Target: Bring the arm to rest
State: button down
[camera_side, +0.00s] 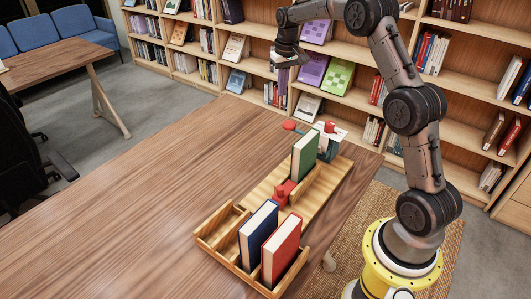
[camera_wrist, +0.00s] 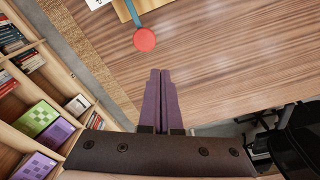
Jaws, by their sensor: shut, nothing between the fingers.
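My gripper (camera_side: 285,62) is raised well above the far side of the wooden table (camera_side: 130,190), in front of the bookshelves in the side view. In the wrist view its two purple fingers (camera_wrist: 160,74) lie together, shut, with nothing between them. It touches nothing that I can see. My arm is bent over at the top right of the side view.
A wooden tray (camera_side: 215,233) holds a blue book (camera_side: 258,235) and a red book (camera_side: 281,250) upright. The table's left is clear.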

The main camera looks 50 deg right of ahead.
jog(key=s+a+r+n+t, duration=0.2)
jog(key=s+a+r, duration=0.2)
jog(key=a+r, duration=0.7)
jog(key=s+a+r+n+t, duration=0.1)
jog(key=s+a+r, duration=0.3)
jog(key=s, duration=0.2)
jog(key=s+a+r+t, duration=0.1)
jog(key=s+a+r, duration=0.2)
jog(key=s+a, duration=0.15)
jog(key=s+a+f, duration=0.1)
jog(key=s+f, duration=0.2)
jog(key=s, duration=0.3)
jog(key=s+a+f+n, duration=0.1)
jog(key=s+a+f, duration=0.1)
jog(key=s, duration=0.4)
jog(key=s+a+f+n, duration=0.1)
jog(key=s+f, duration=0.3)
jog(key=s, duration=0.2)
jog(key=shift+s+a+f+t+y, duration=0.15)
jog(key=shift+a+f+t+y, duration=0.1)
jog(key=shift+a+t+y, duration=0.05)
